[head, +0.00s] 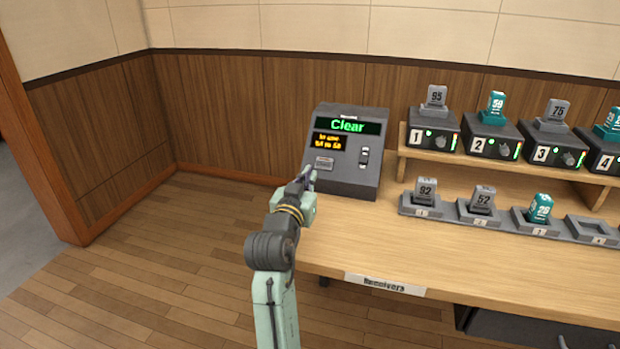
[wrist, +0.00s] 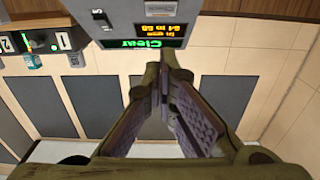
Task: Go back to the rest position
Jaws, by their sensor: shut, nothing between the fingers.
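My gripper (head: 306,180) is in front of the lower left of a grey console (head: 345,185) at the table's left end. Its fingers are shut with nothing between them, and they show in the wrist view (wrist: 165,62). The console's screen (head: 346,126) reads "Clear" in green, with small orange text below it. A button (head: 324,162) and a slider (head: 364,157) sit on the console's face. The console shows upside down at the top of the wrist view (wrist: 115,15). I cannot tell whether the fingertips touch the console.
A raised shelf (head: 402,165) at the right holds numbered units (head: 433,132) with grey or teal packs on top. A row of grey cradles (head: 421,206) stands in front, some holding packs. The wooden table (head: 400,250) is bare toward its front. Open floor (head: 120,270) lies to the left.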

